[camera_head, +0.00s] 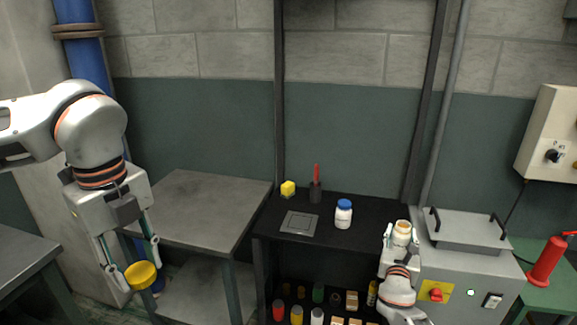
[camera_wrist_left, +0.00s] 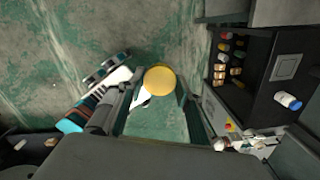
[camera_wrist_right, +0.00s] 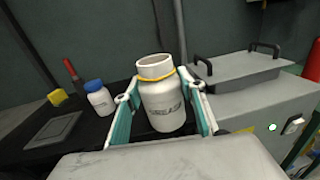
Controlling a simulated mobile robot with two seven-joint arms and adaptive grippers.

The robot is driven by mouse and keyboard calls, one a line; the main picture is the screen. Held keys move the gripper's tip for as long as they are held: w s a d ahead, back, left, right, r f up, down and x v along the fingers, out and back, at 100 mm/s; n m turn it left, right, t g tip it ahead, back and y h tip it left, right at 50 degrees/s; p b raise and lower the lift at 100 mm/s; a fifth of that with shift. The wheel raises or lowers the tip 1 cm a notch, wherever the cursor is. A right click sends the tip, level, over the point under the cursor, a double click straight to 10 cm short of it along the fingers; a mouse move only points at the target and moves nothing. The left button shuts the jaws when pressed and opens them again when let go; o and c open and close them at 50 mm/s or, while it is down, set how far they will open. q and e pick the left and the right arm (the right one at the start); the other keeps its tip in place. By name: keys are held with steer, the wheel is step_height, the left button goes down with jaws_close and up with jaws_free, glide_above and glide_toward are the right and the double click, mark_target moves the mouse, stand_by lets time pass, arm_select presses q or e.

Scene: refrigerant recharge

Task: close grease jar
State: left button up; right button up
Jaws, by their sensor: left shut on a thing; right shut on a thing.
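The grease jar (camera_wrist_right: 163,100) is a white open jar with a yellow ring at its neck, upright in the right wrist view. My right gripper (camera_wrist_right: 165,95) is shut on it, one finger on each side; in the head view the jar (camera_head: 402,232) shows above the right end of the black bench. The yellow lid (camera_wrist_left: 159,80) is round and seen face-on in the left wrist view. My left gripper (camera_head: 135,272) is shut on the lid, which shows in the head view (camera_head: 141,275) low at the left, far from the jar.
A blue-capped white bottle (camera_head: 343,214), a yellow block (camera_head: 288,188), a red-handled tool in a holder (camera_head: 316,190) and a grey plate (camera_head: 299,223) are on the black bench. A grey table (camera_head: 205,200) stands between the grippers. A grey machine with a handled lid (camera_head: 468,230) stands at right.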

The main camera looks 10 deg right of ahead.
steer(key=shift+a, duration=0.1)
